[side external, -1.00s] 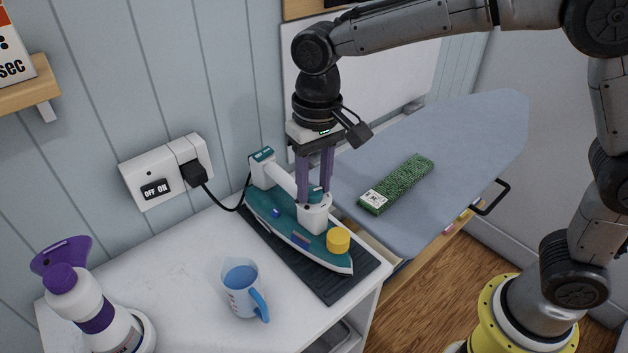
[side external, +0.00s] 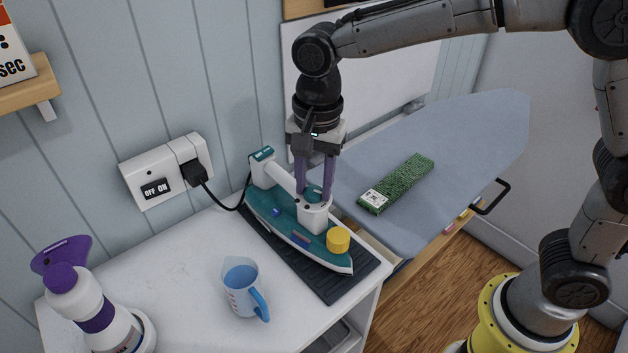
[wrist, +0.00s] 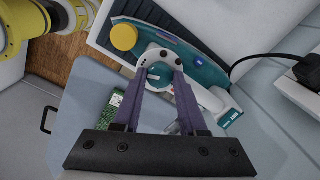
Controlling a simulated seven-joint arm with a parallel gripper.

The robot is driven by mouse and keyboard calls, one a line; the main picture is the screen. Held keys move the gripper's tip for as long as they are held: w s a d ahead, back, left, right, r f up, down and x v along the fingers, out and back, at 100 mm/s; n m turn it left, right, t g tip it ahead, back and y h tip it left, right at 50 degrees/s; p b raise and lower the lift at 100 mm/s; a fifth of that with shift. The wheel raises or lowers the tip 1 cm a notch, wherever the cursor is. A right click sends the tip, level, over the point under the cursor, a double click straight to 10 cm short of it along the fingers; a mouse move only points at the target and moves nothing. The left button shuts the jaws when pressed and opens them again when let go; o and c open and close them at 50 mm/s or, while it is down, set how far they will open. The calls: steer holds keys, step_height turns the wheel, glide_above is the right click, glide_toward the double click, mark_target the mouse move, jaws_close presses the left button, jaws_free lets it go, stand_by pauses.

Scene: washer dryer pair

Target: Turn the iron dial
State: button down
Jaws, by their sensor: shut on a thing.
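A teal and white iron (side external: 290,228) lies on a dark ribbed mat (side external: 345,285) on the white cabinet top. Its round teal dial (wrist: 158,76), with a pale mark, sits by the white handle and shows between my fingers in the wrist view. My gripper (side external: 314,194) points down over the iron, its purple fingers on either side of the dial and shut on it. The fingers partly hide the dial in the side view. A yellow knob (side external: 338,239) stands near the iron's tip, apart from my fingers.
The iron's cord runs to a wall socket (side external: 150,175). A grey ironing board (side external: 460,135) with a green box (side external: 400,182) lies to the right.

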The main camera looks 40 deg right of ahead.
mark_target(316, 192)
steer(key=m, duration=0.4)
steer(key=shift+r, duration=0.1)
stand_by(0.5)
steer(key=shift+c, duration=2.2)
jaws_free()
step_height(316, 192, up, 14)
steer(key=shift+s, duration=0.25)
